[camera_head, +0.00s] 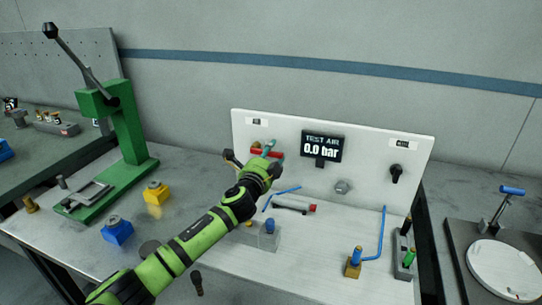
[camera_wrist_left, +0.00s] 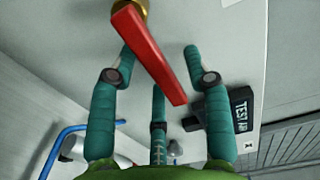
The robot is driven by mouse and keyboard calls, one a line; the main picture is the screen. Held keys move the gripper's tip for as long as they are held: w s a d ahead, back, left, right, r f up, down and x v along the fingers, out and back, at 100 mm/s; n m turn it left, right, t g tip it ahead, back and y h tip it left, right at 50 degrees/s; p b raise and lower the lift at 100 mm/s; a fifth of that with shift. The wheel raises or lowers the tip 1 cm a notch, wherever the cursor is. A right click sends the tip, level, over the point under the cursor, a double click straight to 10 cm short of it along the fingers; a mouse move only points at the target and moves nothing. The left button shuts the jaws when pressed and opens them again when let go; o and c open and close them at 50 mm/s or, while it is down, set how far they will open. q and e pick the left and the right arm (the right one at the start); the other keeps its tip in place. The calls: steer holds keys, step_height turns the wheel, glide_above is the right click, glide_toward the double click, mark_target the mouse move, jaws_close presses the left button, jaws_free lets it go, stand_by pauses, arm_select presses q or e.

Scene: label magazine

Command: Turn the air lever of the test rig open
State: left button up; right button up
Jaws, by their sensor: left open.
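The air lever (camera_head: 280,155) is a red bar on the upright white panel (camera_head: 360,150) of the test rig, left of the display. In the left wrist view the red lever (camera_wrist_left: 152,55) runs slanting from a brass fitting (camera_wrist_left: 141,6) at the top edge. My left gripper (camera_head: 267,147) is at the lever, partly covering it in the head view. Its teal fingers (camera_wrist_left: 162,52) are spread, with the lever showing between them and overlapping one fingertip. I cannot tell whether they touch. The display (camera_head: 322,147) reads "TEST AIR 0.0 bar". My right gripper is not in view.
A black knob (camera_head: 396,173) sits on the panel's right. A green lever press (camera_head: 125,130) stands left. Yellow and blue blocks lie on the bench.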

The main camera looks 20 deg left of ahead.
mark_target(258, 127)
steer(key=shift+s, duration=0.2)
arm_select(q)
jaws_close()
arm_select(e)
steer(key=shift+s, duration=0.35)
